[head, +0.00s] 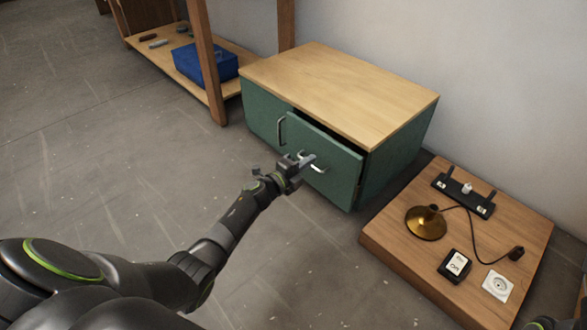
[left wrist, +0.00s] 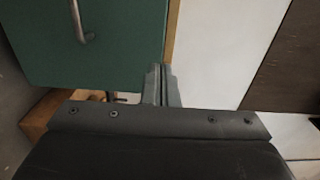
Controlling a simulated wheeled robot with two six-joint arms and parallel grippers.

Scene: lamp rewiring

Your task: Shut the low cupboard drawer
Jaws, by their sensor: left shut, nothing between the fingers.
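The low cupboard (head: 350,85) is green with a pale wooden top and stands against the wall. Its right-hand drawer (head: 335,172) stands a little out, with a dark gap along its top edge. A metal bar handle (head: 319,170) is on the drawer front. My left gripper (head: 305,161) is shut and empty, right at the drawer front beside the handle; I cannot tell whether it touches. In the left wrist view, the shut fingertips (left wrist: 158,82) show near a green panel (left wrist: 120,60) with a metal handle (left wrist: 82,35).
A low wooden board (head: 430,240) to the right holds a brass lamp part (head: 426,223), a black switch (head: 455,265), a white socket (head: 497,285) and a black strip (head: 463,194). A wooden shelf with a blue box (head: 205,64) stands left. The floor before the cupboard is clear.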

